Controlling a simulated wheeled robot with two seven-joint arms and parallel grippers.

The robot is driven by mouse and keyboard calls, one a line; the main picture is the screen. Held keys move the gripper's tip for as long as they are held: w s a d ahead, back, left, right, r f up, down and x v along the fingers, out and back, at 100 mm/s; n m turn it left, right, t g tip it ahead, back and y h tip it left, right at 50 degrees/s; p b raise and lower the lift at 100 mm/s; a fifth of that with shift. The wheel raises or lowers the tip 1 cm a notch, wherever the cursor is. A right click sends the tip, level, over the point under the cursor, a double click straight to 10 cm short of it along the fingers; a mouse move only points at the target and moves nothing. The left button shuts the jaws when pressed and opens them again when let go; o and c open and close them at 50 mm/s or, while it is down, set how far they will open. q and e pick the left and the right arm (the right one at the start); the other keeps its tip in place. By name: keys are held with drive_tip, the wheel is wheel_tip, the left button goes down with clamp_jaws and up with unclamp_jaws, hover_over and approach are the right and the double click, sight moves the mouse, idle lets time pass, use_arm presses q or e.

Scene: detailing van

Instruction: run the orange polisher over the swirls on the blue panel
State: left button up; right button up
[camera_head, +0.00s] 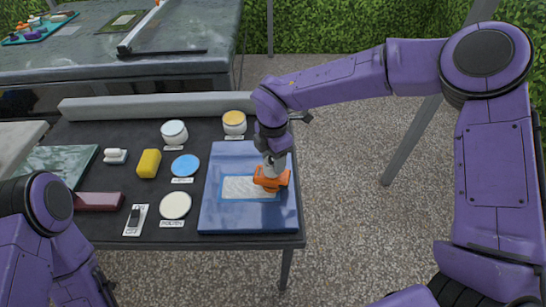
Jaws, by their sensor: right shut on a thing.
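The blue panel (222,221) lies flat on the right end of the dark table. A pale rectangle of swirl marks (237,187) shows in its middle, framed by a lighter blue outline. My right gripper (272,168) is shut on the orange polisher (268,184), which sits low over the right part of the swirls. I cannot tell whether its pad touches the surface. The polisher and gripper hide some of the marks.
On the table (110,182) left of the panel are a yellow block (149,164), a blue disc (185,166), a cream disc (175,205), two round tubs, a white switch plate (135,220) and a maroon block (100,202). A grey bar (150,107) runs along the back.

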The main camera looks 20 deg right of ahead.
drive_tip(key=shift+f+b, duration=0.45)
idle(0.6)
drive_tip(key=shift+a, duration=0.15)
